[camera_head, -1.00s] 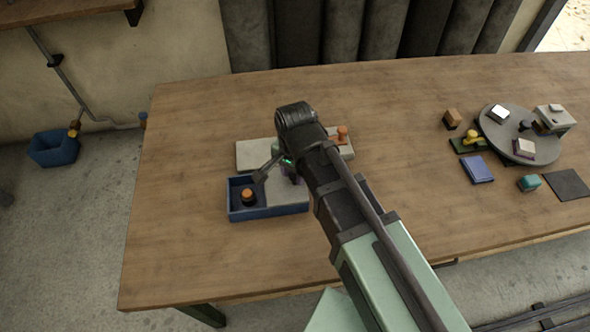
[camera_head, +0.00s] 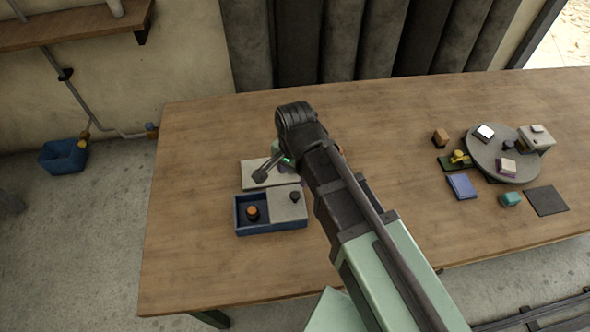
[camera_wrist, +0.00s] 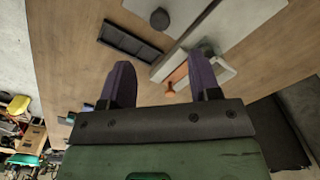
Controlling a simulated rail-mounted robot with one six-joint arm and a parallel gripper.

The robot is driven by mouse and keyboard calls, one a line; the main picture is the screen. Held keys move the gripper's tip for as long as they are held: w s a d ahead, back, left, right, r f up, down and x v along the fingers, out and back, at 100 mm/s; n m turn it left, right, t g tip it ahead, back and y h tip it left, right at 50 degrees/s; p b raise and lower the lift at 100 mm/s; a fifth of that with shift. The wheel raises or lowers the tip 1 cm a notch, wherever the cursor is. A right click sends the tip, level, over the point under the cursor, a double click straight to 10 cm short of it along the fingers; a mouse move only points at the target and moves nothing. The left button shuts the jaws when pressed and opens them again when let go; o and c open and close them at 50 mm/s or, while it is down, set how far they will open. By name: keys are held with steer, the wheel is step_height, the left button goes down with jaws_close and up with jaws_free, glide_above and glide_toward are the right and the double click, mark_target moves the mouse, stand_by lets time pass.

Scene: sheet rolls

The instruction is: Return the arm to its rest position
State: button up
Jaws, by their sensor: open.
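My arm (camera_head: 335,185) reaches up and left across the workbench in the head view. My gripper is mostly hidden behind my wrist there. In the wrist view my gripper (camera_wrist: 160,78) shows two purple fingers spread wide apart. Nothing is held between them. An orange piece (camera_wrist: 177,86) shows beyond the fingers, apart from them.
The wooden bench (camera_head: 200,270) carries a blue tray (camera_head: 270,228) with an orange-topped piece (camera_head: 252,212) and a dark knob (camera_head: 294,196). A pale slab (camera_head: 255,180) lies behind it. A round grey platter (camera_head: 480,155) with blocks stands right. The front left bench is clear.

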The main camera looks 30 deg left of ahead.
steer(key=shift+r, duration=0.35)
steer(key=w+d, duration=0.3)
steer(key=d, duration=1)
steer(key=w+d, duration=0.3)
steer(key=d, duration=1.1)
steer(key=w+d+n, duration=0.1)
steer(key=w+d, duration=0.2)
steer(key=d, duration=1)
steer(key=shift+w+d, duration=0.15)
steer(key=shift+w, duration=0.1)
